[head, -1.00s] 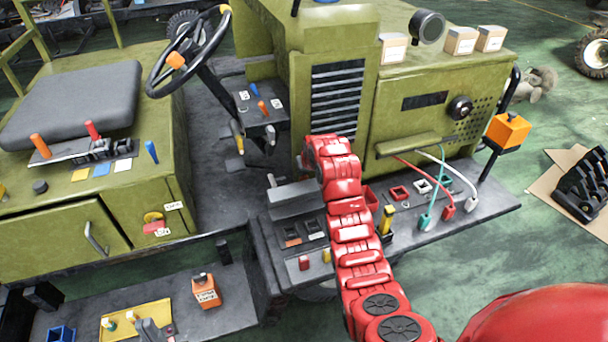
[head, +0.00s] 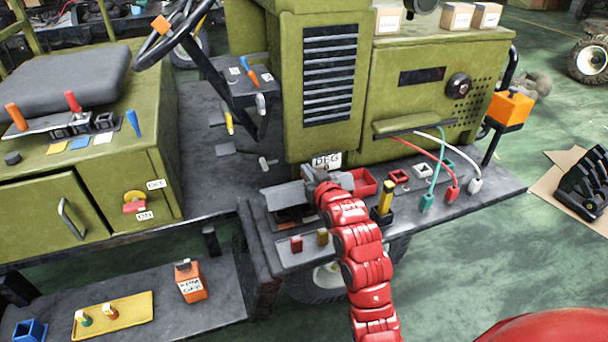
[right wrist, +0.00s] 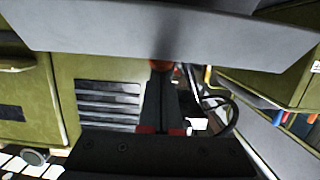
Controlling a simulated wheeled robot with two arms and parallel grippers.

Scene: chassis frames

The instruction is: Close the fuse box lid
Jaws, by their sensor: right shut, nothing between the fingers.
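The fuse box is on the dark side deck. Its grey lid (head: 286,197) stands tilted, and the box's front (head: 290,222) shows an open dark gap with a bit of orange inside. My right gripper (head: 311,181) is shut and empty at the lid's right end, behind or against it; contact is unclear. In the right wrist view, a broad grey panel, seemingly the lid (right wrist: 160,35), crosses the top beyond my closed dark fingers (right wrist: 160,82). My left gripper is out of view.
A red and a yellow fuse-like block (head: 297,244) sit in front. An olive engine housing (head: 325,95) rises behind.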

